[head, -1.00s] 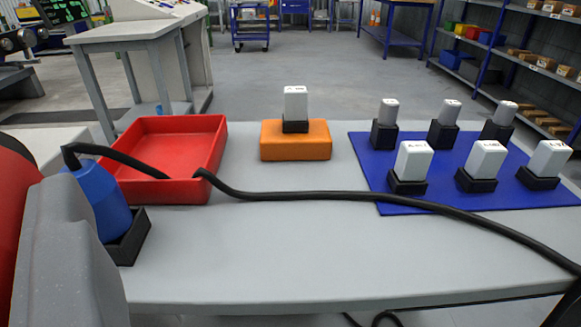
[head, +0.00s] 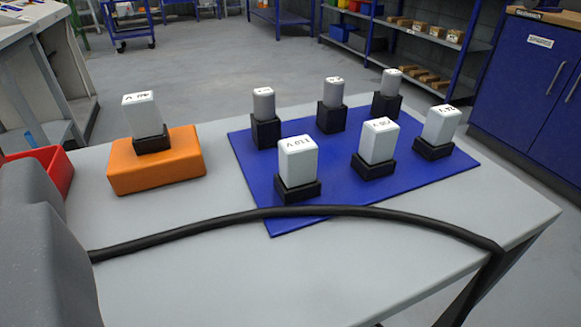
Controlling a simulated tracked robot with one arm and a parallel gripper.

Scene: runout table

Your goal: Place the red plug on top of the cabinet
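The blue cabinet (head: 528,85) stands on the floor at the right, beyond the table, with a label on its door. Only a thin strip of its top shows at the picture's upper edge. I see no red plug in the view now. A grey part, seemingly of my gripper (head: 45,250), fills the lower left edge. Its fingertips and anything between them are out of view, so I cannot tell whether it is open or shut.
On the grey table (head: 400,270) are an orange block (head: 180,172) bearing a white block, a blue mat (head: 345,170) with several labelled blocks in black bases, and a red tray (head: 55,170). A black cable (head: 330,211) crosses the table. Floor shows between table and cabinet.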

